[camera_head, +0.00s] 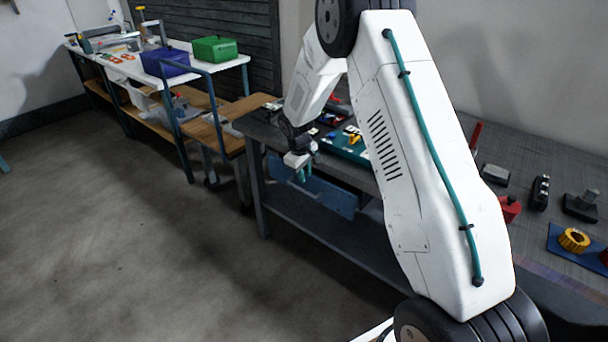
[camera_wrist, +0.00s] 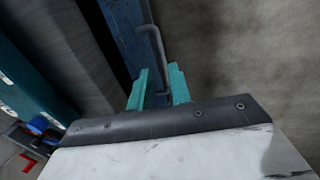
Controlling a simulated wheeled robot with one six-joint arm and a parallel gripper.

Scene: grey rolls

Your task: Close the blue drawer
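The blue drawer (camera_head: 330,196) is under the top of the grey workbench, and its front faces the open floor. In the wrist view its blue front (camera_wrist: 126,42) runs along the upper middle, with a grey bar handle (camera_wrist: 154,48) on it. A dark gap shows between the front and the bench; I cannot tell how far out the drawer is. My gripper (camera_head: 303,174) is at the drawer front. Its teal fingers (camera_wrist: 160,88) are apart, with the handle's near end between them. I cannot tell whether they touch it.
The grey workbench (camera_head: 525,160) carries a teal tray (camera_head: 345,149), a red can (camera_head: 510,208) and a yellow ring part (camera_head: 574,239). A white table (camera_head: 122,66) with a purple bin (camera_head: 165,62) and green bin (camera_head: 214,49) stands at the back left. The floor at left is clear.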

